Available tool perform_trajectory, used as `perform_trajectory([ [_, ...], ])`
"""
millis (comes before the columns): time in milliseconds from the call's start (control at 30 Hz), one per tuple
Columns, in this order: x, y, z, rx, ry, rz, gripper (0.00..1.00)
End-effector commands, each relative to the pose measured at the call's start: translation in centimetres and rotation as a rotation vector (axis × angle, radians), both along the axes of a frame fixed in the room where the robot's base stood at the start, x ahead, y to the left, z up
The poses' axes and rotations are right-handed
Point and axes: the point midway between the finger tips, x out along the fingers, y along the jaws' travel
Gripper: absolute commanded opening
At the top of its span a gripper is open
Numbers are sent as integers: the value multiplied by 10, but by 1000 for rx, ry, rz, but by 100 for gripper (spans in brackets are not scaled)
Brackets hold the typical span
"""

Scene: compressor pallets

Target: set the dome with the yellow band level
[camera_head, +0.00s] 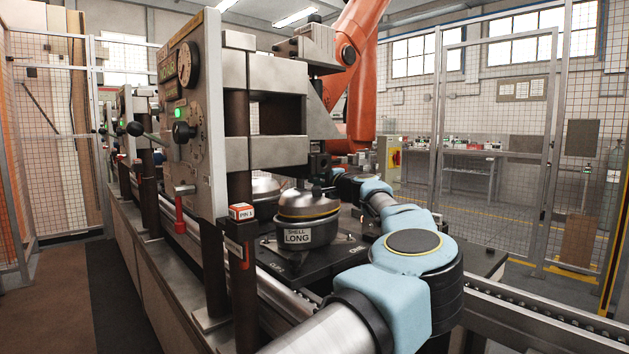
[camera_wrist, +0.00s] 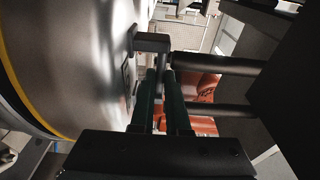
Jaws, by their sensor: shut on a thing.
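The grey metal dome (camera_head: 308,203) with a thin yellow band sits over the can marked "SHELL LONG" (camera_head: 318,236) in the head view. Its rim looks slightly lower on the left; I cannot tell whether it is fully seated. In the wrist view the dome (camera_wrist: 85,60) fills the left side, its yellow band curving along the lower left. A dark bracket (camera_wrist: 151,42) stands out from its surface. My gripper (camera_wrist: 162,85) is shut on the bracket's grey stem between its dark green fingers. In the head view my gripper's fingers are too small to make out.
The can stands on a dark pallet (camera_head: 283,268) on the roller conveyor (camera_head: 540,318). A press frame with a gauge panel (camera_head: 190,110) and a post with a "PIN 1" block (camera_head: 241,211) stand close on the left. An orange robot arm (camera_head: 357,60) rises behind. Another dome (camera_head: 266,188) is partly hidden behind.

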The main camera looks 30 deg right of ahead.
Motion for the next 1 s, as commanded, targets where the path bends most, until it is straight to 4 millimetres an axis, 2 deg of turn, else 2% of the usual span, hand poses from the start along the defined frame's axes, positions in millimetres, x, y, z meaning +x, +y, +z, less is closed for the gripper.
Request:
perform_trajectory([
  [1000, -3, 9, 3, 0, -3, -2, 0],
])
